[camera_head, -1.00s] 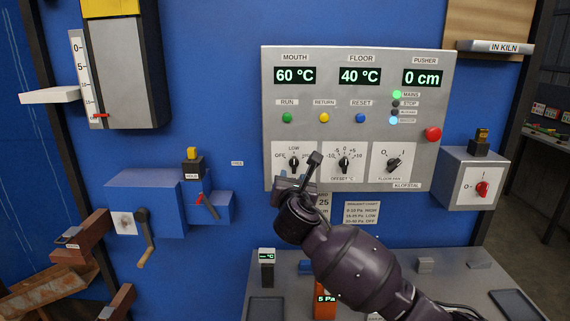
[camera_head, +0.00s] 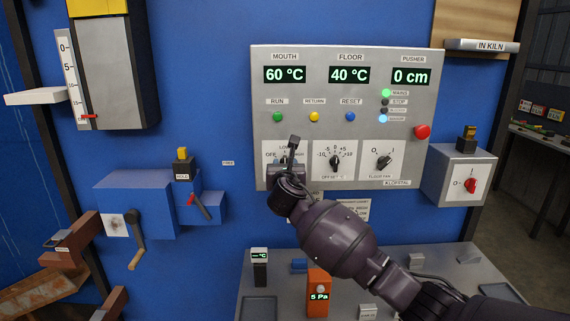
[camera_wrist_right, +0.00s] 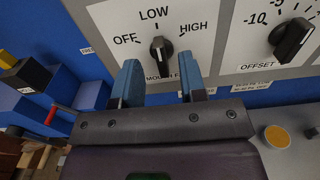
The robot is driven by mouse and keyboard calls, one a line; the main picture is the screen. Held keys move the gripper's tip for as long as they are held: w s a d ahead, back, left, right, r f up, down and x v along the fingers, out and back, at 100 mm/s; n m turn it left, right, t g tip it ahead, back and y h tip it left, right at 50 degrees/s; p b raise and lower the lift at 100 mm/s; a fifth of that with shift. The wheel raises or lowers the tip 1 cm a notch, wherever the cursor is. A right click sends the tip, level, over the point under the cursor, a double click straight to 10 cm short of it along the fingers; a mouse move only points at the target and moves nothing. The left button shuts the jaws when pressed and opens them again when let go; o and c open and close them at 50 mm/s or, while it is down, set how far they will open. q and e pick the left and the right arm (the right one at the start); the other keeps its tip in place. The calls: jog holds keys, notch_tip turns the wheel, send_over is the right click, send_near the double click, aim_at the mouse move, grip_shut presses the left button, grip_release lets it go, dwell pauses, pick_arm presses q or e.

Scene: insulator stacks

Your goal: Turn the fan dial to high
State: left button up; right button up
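The fan dial (camera_wrist_right: 161,55) is a black knob on a white plate marked OFF, LOW and HIGH. In the right wrist view its pointer is up, towards LOW. The label under it is partly hidden by my gripper. My right gripper (camera_wrist_right: 162,84) is open and empty, with its blue fingers apart below the dial, one to each side. Whether they touch the panel cannot be told. In the head view my right gripper (camera_head: 285,168) covers most of this dial. My left gripper is in neither view.
The grey control panel (camera_head: 320,105) carries an offset dial (camera_head: 335,160), a floor fan dial (camera_head: 384,161) and a red button (camera_head: 422,132). Below is a bench with an orange 5 Pa meter (camera_head: 318,283). A blue crank box (camera_head: 140,200) is at left.

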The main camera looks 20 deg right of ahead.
jog(key=shift+x, duration=1.2)
jog(key=shift+c, duration=0.3)
grip_shut()
